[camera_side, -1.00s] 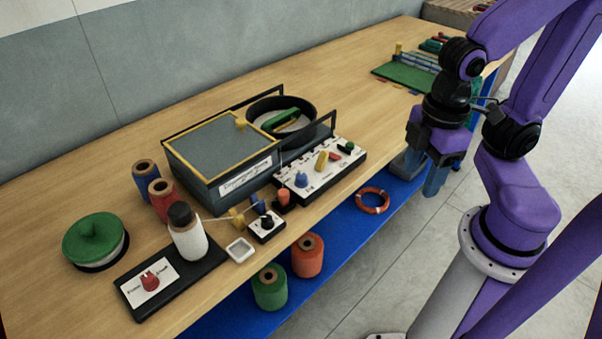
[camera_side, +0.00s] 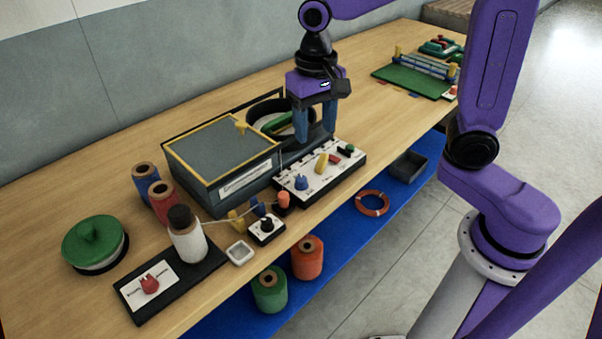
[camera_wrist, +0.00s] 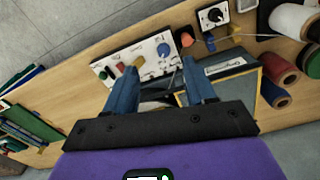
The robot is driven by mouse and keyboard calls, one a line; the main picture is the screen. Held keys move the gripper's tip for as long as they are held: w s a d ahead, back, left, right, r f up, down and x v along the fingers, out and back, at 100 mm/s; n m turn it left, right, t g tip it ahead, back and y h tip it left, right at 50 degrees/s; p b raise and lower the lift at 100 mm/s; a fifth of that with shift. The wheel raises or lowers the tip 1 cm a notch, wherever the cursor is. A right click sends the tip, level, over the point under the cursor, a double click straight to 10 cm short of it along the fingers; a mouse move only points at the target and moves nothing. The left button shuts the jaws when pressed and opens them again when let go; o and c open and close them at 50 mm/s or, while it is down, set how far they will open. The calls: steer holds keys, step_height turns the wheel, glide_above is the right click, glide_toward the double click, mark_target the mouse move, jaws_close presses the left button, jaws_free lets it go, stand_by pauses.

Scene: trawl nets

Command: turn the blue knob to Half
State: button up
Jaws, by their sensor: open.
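The blue knob (camera_side: 301,182) sits at the left end of a white control panel (camera_side: 318,190) on the bench. In the wrist view the blue knob (camera_wrist: 163,50) is beyond my fingertips, near the right end of the panel (camera_wrist: 116,70). Its setting and the panel lettering are too small to read. My gripper (camera_side: 315,136) is open and points down above the back of the panel, near the black round pan. In the wrist view my gripper (camera_wrist: 160,78) has its two blue fingers apart with nothing between them.
On the panel are a yellow lever (camera_side: 321,162), a red switch (camera_side: 334,159) and a green knob (camera_side: 347,149). A small black knob box (camera_side: 266,229) and thread spools (camera_side: 161,198) are to the left.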

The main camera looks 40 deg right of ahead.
mark_target(301, 178)
steer(key=w+m, duration=0.5)
steer(key=f, duration=0.5)
steer(key=d+f, duration=0.1)
steer(key=f, duration=1.1)
steer(key=shift+d, duration=0.15)
jaws_close()
